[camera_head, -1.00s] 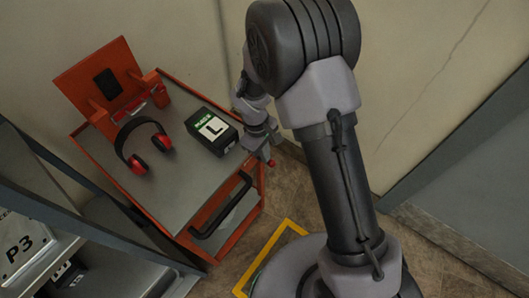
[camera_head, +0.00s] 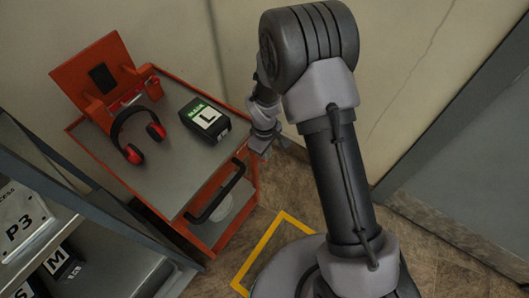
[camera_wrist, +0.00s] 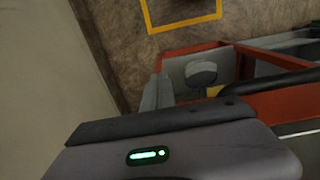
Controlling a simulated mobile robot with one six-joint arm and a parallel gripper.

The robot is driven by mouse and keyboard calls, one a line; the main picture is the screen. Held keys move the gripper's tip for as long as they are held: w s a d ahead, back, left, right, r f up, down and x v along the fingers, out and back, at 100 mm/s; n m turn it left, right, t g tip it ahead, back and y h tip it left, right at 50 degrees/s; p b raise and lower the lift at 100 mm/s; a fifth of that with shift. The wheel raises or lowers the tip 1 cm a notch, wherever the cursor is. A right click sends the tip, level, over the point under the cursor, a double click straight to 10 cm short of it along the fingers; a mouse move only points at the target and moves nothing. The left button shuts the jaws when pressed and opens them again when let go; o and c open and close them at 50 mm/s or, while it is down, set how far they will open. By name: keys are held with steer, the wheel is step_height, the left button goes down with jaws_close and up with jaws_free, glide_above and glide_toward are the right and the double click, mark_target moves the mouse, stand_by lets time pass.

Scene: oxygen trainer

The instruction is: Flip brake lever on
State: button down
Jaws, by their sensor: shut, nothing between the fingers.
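The orange cart (camera_head: 256,185) stands against the wall, left of my arm. Its orange frame also shows in the wrist view (camera_wrist: 285,105). My gripper (camera_head: 268,152) is beside the cart's right corner, below the level of its top. In the wrist view its grey fingers (camera_wrist: 158,93) are shut with nothing between them. The brake lever, a small red knob in the earlier head view, cannot be made out now. It may be hidden by my gripper, and I cannot tell its position.
A yellow floor outline (camera_head: 259,249) is near my base. A shelf (camera_head: 95,220) stands left; the wall closes off the back.

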steer(key=shift+d+f, duration=0.1)
steer(key=shift+f, duration=0.6)
steer(key=shift+s+f, duration=0.1)
steer(key=shift+s, duration=0.1)
